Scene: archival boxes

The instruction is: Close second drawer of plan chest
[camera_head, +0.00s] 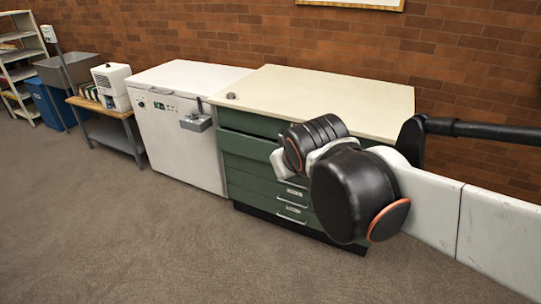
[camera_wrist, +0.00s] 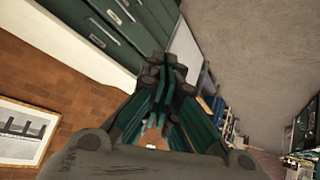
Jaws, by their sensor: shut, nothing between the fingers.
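The green plan chest (camera_head: 262,170) with a cream top stands against the brick wall in the head view. An upper drawer (camera_head: 246,143), seemingly the second, appears to stand slightly out from the front, with a dark strip above it. My arm hides its right part. Lower drawers with pale label holders and bar handles look flush. In the wrist view the chest's green front (camera_wrist: 100,22) fills the upper left. My gripper (camera_wrist: 168,68) is shut and empty, its tips near the chest front. I cannot tell whether they touch it. In the head view the fingers are hidden behind my arm.
A white chest freezer (camera_head: 178,125) with a grey box on its front stands left of the plan chest. Further left are a small table (camera_head: 112,130), a blue bin and a shelf. Carpet in front is clear.

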